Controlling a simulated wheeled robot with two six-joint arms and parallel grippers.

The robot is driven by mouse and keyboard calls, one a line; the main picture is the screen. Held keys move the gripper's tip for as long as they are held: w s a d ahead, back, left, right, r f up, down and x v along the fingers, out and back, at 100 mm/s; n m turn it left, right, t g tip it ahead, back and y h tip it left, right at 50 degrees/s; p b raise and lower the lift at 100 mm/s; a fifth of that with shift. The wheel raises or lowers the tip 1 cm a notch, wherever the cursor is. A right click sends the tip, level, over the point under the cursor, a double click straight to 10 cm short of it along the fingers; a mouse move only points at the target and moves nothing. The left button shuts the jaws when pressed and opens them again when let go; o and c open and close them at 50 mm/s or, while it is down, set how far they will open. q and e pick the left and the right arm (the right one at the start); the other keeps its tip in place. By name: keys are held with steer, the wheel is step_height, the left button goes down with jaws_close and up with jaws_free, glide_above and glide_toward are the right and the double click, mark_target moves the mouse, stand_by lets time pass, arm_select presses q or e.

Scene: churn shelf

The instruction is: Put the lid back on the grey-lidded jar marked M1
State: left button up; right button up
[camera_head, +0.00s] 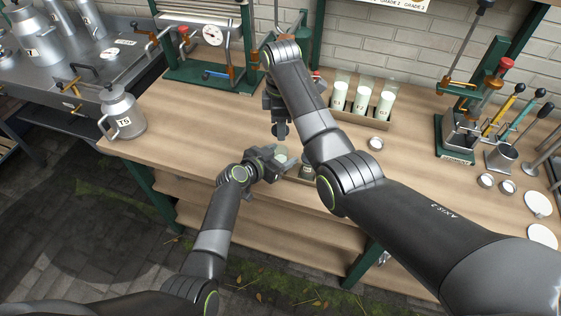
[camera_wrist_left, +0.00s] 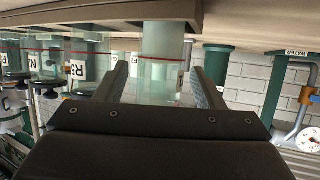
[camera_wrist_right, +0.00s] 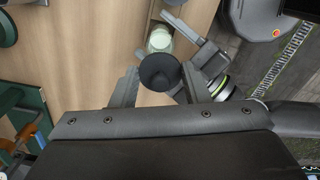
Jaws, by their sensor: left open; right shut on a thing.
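My right gripper (camera_head: 279,122) is shut on a dark grey round thing, probably the lid, which shows as a dark disc in the right wrist view (camera_wrist_right: 160,71). It is held above the bench's front edge. A pale glass jar (camera_head: 281,155) stands below it, open at the top in the right wrist view (camera_wrist_right: 159,39). My left gripper (camera_head: 274,162) is open, with its fingers on either side of this jar (camera_wrist_left: 163,65) in the left wrist view. I cannot read a mark on the jar, and cannot tell whether the fingers touch it.
A wooden rack (camera_head: 368,119) of white-filled bottles stands behind my right arm. A grey can marked TS (camera_head: 122,114) is at the left edge. The bench between can and grippers is clear.

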stand_by(0.3)
arm_select(q)
jaws_close()
arm_select(e)
glide_above(282, 146)
steer(key=s, duration=0.2)
steer(key=shift+w+a+f, duration=0.1)
steer(key=shift+f, duration=2.4)
steer(key=shift+f, duration=0.1)
steer(key=shift+f, duration=0.8)
steer(key=shift+f, duration=0.5)
arm_select(q)
steer(key=shift+d+r, duration=0.1)
steer(key=shift+d, duration=0.05)
arm_select(e)
steer(key=shift+f, duration=0.45)
steer(key=shift+s+r, duration=0.15)
steer(key=shift+s, duration=0.05)
